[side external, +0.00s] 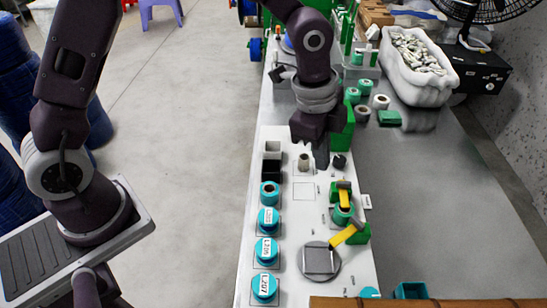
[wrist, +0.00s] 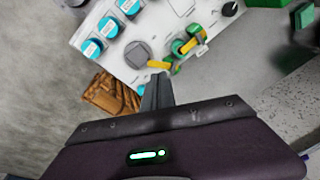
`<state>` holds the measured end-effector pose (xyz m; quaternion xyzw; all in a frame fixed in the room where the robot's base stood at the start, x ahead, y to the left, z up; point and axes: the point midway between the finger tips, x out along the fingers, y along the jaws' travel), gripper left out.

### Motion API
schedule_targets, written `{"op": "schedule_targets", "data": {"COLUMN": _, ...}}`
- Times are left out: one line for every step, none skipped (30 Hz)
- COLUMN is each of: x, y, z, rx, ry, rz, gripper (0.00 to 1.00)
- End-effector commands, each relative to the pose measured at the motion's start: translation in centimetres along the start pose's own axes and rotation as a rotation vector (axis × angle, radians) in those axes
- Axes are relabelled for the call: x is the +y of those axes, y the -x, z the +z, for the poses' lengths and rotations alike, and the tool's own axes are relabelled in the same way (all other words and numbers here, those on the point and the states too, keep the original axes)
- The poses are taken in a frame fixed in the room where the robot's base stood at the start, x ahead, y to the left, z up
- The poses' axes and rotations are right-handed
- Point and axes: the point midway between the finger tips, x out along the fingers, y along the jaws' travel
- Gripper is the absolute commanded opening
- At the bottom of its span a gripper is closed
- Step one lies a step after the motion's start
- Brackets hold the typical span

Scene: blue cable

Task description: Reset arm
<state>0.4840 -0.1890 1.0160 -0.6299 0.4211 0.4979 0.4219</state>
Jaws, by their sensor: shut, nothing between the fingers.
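My gripper (side external: 321,153) hangs above the white board (side external: 303,205), fingers pointing down, near the board's upper part in the side external view. It is shut and empty. In the wrist view its closed fingers (wrist: 156,92) show at the middle, over the edge of the board. Several teal spools with labels, one of them at the near end (side external: 264,288), stand in a row along the board's left side. A grey round plate (side external: 320,261) lies on the board. Yellow-handled clamps (side external: 345,196) with green parts sit at its right. No blue cable can be made out.
A white bin of small parts (side external: 418,65) stands at the back right. Green spools (side external: 365,88) and green blocks (side external: 389,118) stand behind my gripper. A brown wooden piece (side external: 415,302) lies at the near edge. The grey table right of the board is mostly clear.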

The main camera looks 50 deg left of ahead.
Motion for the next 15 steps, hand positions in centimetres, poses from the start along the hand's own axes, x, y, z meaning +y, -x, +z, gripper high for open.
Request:
{"op": "schedule_targets", "data": {"x": 0.1, "y": 3.6, "z": 2.1, "rx": -0.028, "ry": 0.094, "rz": -0.062, "gripper": 0.00}}
{"op": "schedule_targets", "data": {"x": 0.5, "y": 5.5, "z": 3.5, "rx": -0.041, "ry": 0.164, "rz": -0.095, "gripper": 0.00}}
{"op": "schedule_targets", "data": {"x": 1.1, "y": 8.1, "z": 5.3, "rx": -0.052, "ry": 0.262, "rz": -0.137, "gripper": 0.00}}
{"op": "schedule_targets", "data": {"x": 1.8, "y": 9.8, "z": 6.6, "rx": -0.054, "ry": 0.339, "rz": -0.167, "gripper": 0.00}}
{"op": "schedule_targets", "data": {"x": 2.7, "y": 11.4, "z": 7.9, "rx": -0.053, "ry": 0.416, "rz": -0.196, "gripper": 0.00}}
{"op": "schedule_targets", "data": {"x": 4.0, "y": 13.4, "z": 9.6, "rx": -0.043, "ry": 0.524, "rz": -0.231, "gripper": 0.00}}
{"op": "schedule_targets", "data": {"x": 5.1, "y": 14.7, "z": 10.8, "rx": -0.029, "ry": 0.605, "rz": -0.255, "gripper": 0.00}}
{"op": "schedule_targets", "data": {"x": 6.2, "y": 15.8, "z": 12.0, "rx": -0.012, "ry": 0.686, "rz": -0.276, "gripper": 0.00}}
{"op": "schedule_targets", "data": {"x": 7.9, "y": 17.0, "z": 13.3, "rx": 0.017, "ry": 0.790, "rz": -0.297, "gripper": 0.00}}
{"op": "schedule_targets", "data": {"x": 9.1, "y": 17.7, "z": 14.2, "rx": 0.041, "ry": 0.864, "rz": -0.308, "gripper": 0.00}}
{"op": "schedule_targets", "data": {"x": 10.3, "y": 18.2, "z": 15.0, "rx": 0.066, "ry": 0.932, "rz": -0.316, "gripper": 0.00}}
{"op": "schedule_targets", "data": {"x": 11.7, "y": 18.6, "z": 15.8, "rx": 0.102, "ry": 1.013, "rz": -0.321, "gripper": 0.00}}
{"op": "schedule_targets", "data": {"x": 12.6, "y": 18.8, "z": 16.3, "rx": 0.125, "ry": 1.066, "rz": -0.322, "gripper": 0.00}}
{"op": "schedule_targets", "data": {"x": 13.4, "y": 18.9, "z": 16.7, "rx": 0.149, "ry": 1.111, "rz": -0.322, "gripper": 0.00}}
{"op": "schedule_targets", "data": {"x": 14.3, "y": 19.0, "z": 17.1, "rx": 0.175, "ry": 1.161, "rz": -0.319, "gripper": 0.00}}
